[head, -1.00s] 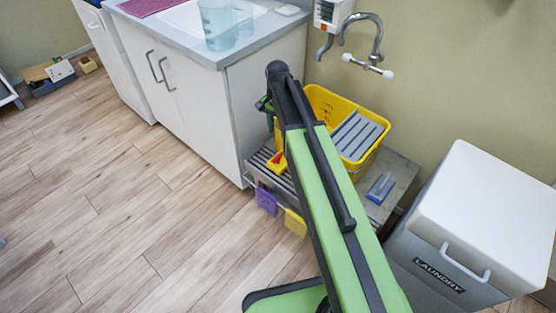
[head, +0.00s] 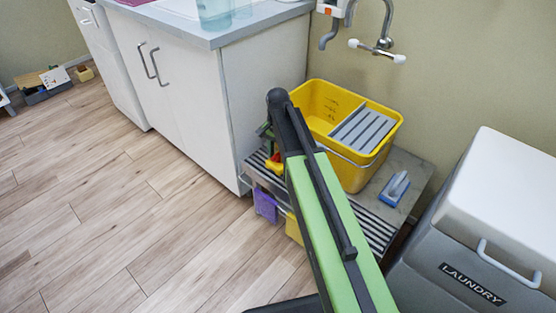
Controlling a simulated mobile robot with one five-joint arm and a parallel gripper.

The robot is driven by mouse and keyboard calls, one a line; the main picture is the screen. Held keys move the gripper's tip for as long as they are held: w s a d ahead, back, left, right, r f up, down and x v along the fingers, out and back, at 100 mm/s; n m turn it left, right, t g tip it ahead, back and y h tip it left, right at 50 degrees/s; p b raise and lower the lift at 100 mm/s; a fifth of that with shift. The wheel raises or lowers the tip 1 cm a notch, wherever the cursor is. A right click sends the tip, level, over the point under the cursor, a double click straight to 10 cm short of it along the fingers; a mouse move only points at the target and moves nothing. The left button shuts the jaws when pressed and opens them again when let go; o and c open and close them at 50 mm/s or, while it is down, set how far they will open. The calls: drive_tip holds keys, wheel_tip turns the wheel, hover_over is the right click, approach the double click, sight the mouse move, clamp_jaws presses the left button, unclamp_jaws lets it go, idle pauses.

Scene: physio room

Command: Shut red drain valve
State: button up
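The yellow bucket (head: 385,150) with a grey slatted wringer stands on a low slatted bench against the wall. A small red and orange-yellow part (head: 275,164) shows low at the bucket's left, just left of my arm; it may be the red drain valve, but its handle position is too small to tell. My arm crosses in front of the bucket. My gripper (head: 266,134) is mostly hidden behind the arm's end, with only a bit of green and dark showing beside the cabinet, above the red part. I cannot see its fingertips or whether it touches anything.
A white cabinet (head: 188,100) stands close on the left. A grey laundry bin (head: 440,255) is close on the right. The bench (head: 405,165) holds a blue brush (head: 394,189); purple and yellow cloths hang at its front. A wall tap (head: 380,48) is above.

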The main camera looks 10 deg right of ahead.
drive_tip(key=shift+r, duration=0.1)
drive_tip(key=shift+c, duration=0.4)
clamp_jaws()
drive_tip(key=n, duration=0.8)
drive_tip(key=shift+n, duration=0.3)
drive_tip(key=n, duration=0.4)
drive_tip(key=shift+n, duration=2.5)
